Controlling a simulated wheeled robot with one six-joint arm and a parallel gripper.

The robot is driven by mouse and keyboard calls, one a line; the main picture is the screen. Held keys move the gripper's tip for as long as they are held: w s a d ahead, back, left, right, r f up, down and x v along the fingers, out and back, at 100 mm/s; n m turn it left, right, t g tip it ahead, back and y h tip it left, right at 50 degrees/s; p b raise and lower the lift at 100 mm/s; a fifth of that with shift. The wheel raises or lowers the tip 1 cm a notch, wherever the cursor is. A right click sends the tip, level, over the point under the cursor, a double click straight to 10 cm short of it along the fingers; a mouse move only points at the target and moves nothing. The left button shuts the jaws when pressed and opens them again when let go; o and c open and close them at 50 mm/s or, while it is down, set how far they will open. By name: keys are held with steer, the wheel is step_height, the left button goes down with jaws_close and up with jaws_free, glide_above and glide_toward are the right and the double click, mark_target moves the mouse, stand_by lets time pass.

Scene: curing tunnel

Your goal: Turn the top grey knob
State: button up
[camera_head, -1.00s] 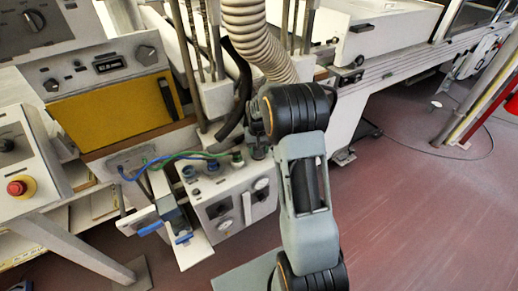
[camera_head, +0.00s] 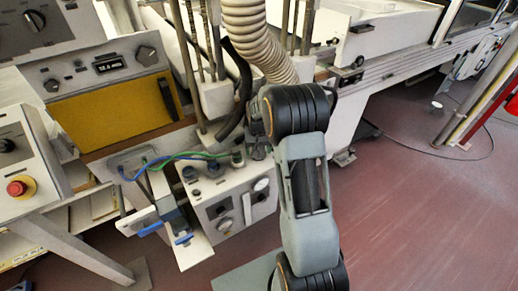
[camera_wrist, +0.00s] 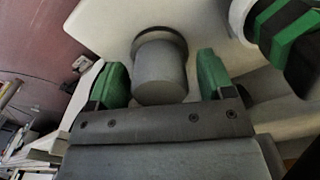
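A grey cylindrical knob (camera_wrist: 160,72) with a dark ring at its base stands out from a pale panel surface in the wrist view. My gripper (camera_wrist: 161,66) has one green finger on each side of it, with a visible gap on both sides. The fingers are open and do not appear to touch the knob. In the head view my gripper (camera_head: 258,146) is at the upper right of a small white control box (camera_head: 203,213), mostly hidden by my arm. I cannot make out this knob there.
A green, black and white connector (camera_wrist: 290,35) sits close to the right finger. Blue and green cables (camera_head: 165,157) run over the box. A ribbed hose (camera_head: 255,35) hangs behind my arm. A red emergency button (camera_head: 20,187) is at left.

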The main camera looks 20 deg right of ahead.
steer(key=shift+r, duration=3.75)
steer(key=shift+n, duration=0.3)
steer(key=s, duration=0.1)
steer(key=s+f, duration=0.1)
steer(key=s+a, duration=0.1)
steer(key=shift+s+f, duration=0.3)
steer(key=s+a+r+n+t, duration=0.1)
steer(key=s+a+r, duration=0.2)
steer(key=s, duration=0.3)
steer(key=s+a+r+n+t+p, duration=0.1)
steer(key=s+a+r, duration=0.2)
steer(key=s, duration=0.3)
steer(key=s+a+r+n+t+p, duration=0.1)
steer(key=s+a+r, duration=0.2)
steer(key=s+r, duration=0.2)
steer(key=shift+s+a+r+t, duration=0.3)
steer(key=shift+s+a+r, duration=0.05)
steer(key=shift+s, duration=0.4)
